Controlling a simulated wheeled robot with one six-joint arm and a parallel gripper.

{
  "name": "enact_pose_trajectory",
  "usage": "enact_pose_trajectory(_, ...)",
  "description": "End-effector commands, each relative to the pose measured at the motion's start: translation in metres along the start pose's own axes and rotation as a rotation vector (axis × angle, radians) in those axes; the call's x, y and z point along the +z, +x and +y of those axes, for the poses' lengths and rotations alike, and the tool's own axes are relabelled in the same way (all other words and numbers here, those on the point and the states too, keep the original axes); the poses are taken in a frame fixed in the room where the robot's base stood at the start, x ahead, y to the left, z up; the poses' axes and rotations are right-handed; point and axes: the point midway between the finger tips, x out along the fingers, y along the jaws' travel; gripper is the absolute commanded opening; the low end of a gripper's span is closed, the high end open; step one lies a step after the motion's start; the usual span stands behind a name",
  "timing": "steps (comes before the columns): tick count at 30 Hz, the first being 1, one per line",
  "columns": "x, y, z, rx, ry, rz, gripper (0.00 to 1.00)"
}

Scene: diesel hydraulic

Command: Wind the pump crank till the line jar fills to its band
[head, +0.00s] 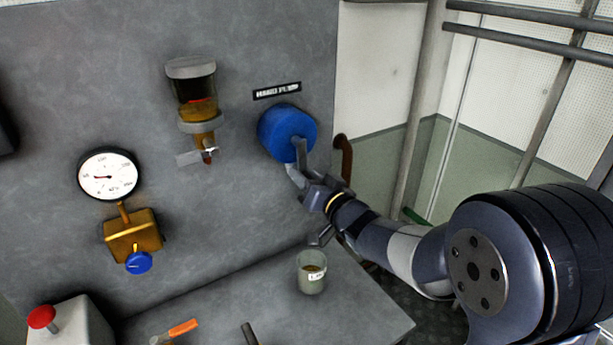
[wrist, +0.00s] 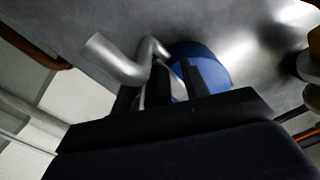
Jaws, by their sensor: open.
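The blue hand pump (head: 283,130) sits on the grey panel under a "HAND PUMP" label. Its bent grey crank (head: 293,175) hangs below the hub; the crank (wrist: 118,62) also shows in the wrist view, with the pump (wrist: 205,70) behind it. My gripper (head: 304,170) is open at the crank, its fingers close beside the metal; contact cannot be told. A clear wall jar (head: 196,115) with amber liquid and a red band hangs left of the pump. A glass jar (head: 311,275) with a white label stands on the bench; its label is too small to read.
A round gauge (head: 108,174) and brass valve (head: 132,235) with a blue knob are at left. A red button box (head: 70,325) and orange-handled tool (head: 183,328) are at the lower left. A brown pipe (head: 346,158) is right of the pump.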

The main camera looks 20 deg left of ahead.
Motion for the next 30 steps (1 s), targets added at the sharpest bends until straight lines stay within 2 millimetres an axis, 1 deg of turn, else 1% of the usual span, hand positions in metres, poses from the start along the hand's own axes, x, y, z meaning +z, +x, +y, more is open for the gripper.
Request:
enact_pose_trajectory(5, 0.001, -0.028, 0.001, 0.001, -0.001, 0.002, 0.43)
enact_pose_trajectory(12, -0.001, -0.072, 0.001, 0.002, -0.001, 0.005, 0.43)
enact_pose_trajectory(15, -0.001, -0.086, 0.001, 0.002, 0.000, 0.005, 0.43)
enact_pose_trajectory(18, -0.001, -0.095, 0.001, 0.001, -0.001, 0.004, 0.43)
enact_pose_trajectory(21, -0.001, -0.100, 0.000, 0.000, 0.000, 0.004, 0.43)
enact_pose_trajectory(30, -0.001, -0.101, 0.000, 0.000, 0.001, 0.003, 0.42)
